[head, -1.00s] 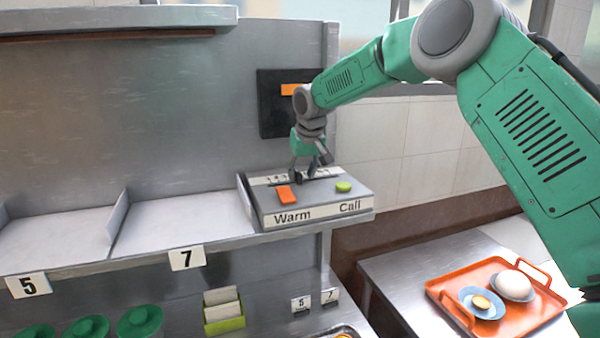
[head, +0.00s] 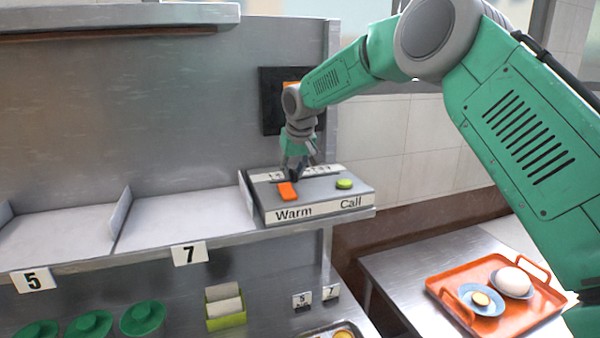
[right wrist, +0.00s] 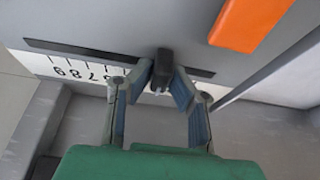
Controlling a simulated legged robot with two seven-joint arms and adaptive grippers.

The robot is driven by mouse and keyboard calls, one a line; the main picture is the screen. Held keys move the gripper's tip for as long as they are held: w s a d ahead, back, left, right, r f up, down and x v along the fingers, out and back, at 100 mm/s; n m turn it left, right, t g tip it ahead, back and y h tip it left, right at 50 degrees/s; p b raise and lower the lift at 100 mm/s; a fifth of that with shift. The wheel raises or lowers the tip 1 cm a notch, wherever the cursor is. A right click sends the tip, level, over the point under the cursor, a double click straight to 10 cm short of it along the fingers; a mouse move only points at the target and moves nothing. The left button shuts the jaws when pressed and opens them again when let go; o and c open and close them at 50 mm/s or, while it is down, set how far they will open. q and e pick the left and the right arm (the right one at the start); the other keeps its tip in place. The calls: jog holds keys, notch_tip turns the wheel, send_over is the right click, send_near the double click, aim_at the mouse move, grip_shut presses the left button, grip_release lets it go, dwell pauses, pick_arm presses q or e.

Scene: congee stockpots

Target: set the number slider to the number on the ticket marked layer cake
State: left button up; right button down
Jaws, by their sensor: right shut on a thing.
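The control box (head: 313,212) sits at the right end of the shelf, its front marked "Warm" and "Call". The number slider's black knob (right wrist: 163,68) stands in a dark slot beside a white number strip (right wrist: 75,68) in the right wrist view. My right gripper (head: 294,176) reaches down to the back of the box. It is shut on the knob, with a finger (right wrist: 182,88) on either side. The digits nearest the knob are partly hidden by the fingers. My left gripper is out of view.
An orange Warm switch (head: 288,191) and a green Call button (head: 344,184) are close to my gripper on the box. A black panel (head: 271,100) is on the wall behind. An orange tray (head: 510,318) with dishes is on the right counter. Shelf bays at left are empty.

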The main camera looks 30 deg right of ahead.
aim_at(292, 169)
jog(key=shift+a, duration=0.2)
jog(key=c, duration=1.7)
grip_release()
jog(key=shift+a, duration=0.2)
jog(key=shift+c, duration=0.2)
jog(key=shift+o, duration=1)
jog(key=shift+w+a, duration=0.1)
jog(key=shift+a, duration=0.05)
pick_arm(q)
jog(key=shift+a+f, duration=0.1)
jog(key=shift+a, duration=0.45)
pick_arm(e)
jog(key=shift+r, duration=0.1)
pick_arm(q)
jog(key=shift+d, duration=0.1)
pick_arm(e)
jog(key=shift+r, duration=0.15)
jog(key=v, duration=0.2)
jog(key=d+v, duration=0.1)
jog(key=v, duration=0.1)
jog(key=shift+a+r, duration=0.1)
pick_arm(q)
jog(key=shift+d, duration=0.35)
pick_arm(e)
jog(key=v, duration=0.7)
jog(key=shift+a, duration=0.2)
